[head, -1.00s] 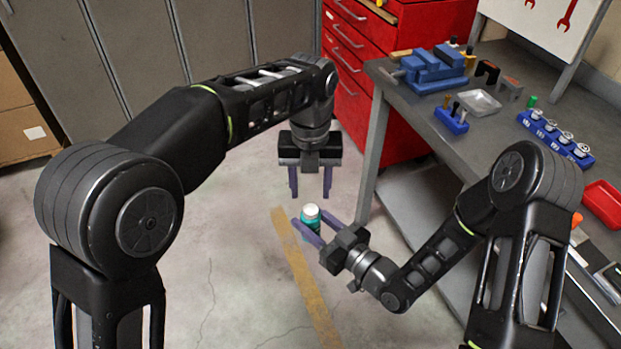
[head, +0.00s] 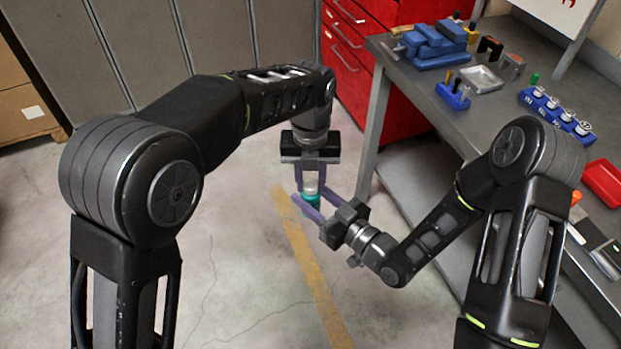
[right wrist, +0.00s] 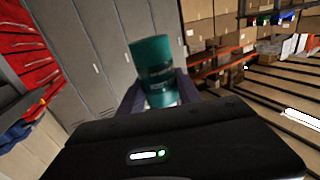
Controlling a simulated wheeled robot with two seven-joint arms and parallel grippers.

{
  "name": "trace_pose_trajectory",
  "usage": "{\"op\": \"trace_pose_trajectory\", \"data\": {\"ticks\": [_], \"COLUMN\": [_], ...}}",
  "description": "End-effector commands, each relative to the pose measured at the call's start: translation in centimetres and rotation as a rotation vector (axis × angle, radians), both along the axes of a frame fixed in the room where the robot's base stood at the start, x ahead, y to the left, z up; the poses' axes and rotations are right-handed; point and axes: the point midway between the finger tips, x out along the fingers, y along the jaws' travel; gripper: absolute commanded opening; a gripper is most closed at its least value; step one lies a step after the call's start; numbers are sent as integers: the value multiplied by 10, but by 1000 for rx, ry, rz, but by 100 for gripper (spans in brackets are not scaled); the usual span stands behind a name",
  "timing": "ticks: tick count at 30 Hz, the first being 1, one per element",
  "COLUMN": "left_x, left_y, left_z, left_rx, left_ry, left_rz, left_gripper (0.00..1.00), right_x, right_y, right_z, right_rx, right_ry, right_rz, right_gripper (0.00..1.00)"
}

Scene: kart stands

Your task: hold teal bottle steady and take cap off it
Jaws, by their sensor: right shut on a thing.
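The teal bottle (head: 313,202) is upright in the air in the head view, with its pale cap (head: 310,186) on top. My right gripper (head: 307,208) is shut on the bottle's body from the side. In the right wrist view the teal bottle (right wrist: 154,66) sits between the two purple fingers. My left gripper (head: 310,184) points straight down over the bottle, with one finger on each side of the cap. I cannot tell whether those fingers touch the cap. The fingers hide part of the cap and bottle.
A grey workbench (head: 412,112) stands at the right, with a blue vise (head: 433,45), a metal tray (head: 481,79), a blue rack (head: 556,112) and a red bin (head: 604,182). A red drawer cabinet (head: 345,62) is behind. The floor below the bottle is clear.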

Motion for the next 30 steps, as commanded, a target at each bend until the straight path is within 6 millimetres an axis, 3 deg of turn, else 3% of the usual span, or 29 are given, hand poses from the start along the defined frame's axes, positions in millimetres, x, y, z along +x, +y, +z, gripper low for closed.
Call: {"op": "trace_pose_trajectory", "data": {"ticks": [9,21,26,30], "left_x": [0,0,0,0], "left_y": [0,0,0,0], "left_z": [0,0,1,1], "left_rx": [0,0,0,-1], "left_ry": [0,0,0,0], "left_rz": [0,32,245,580], "left_gripper": [1,0,0,0], "right_x": [0,0,0,0], "right_y": [0,0,0,0], "right_z": [0,0,0,0], "right_rx": [1,1,1,1], "right_ry": [-1,-1,-1,-1], "right_rz": [0,0,-1,-1], "right_gripper": [0,0,0,0]}}
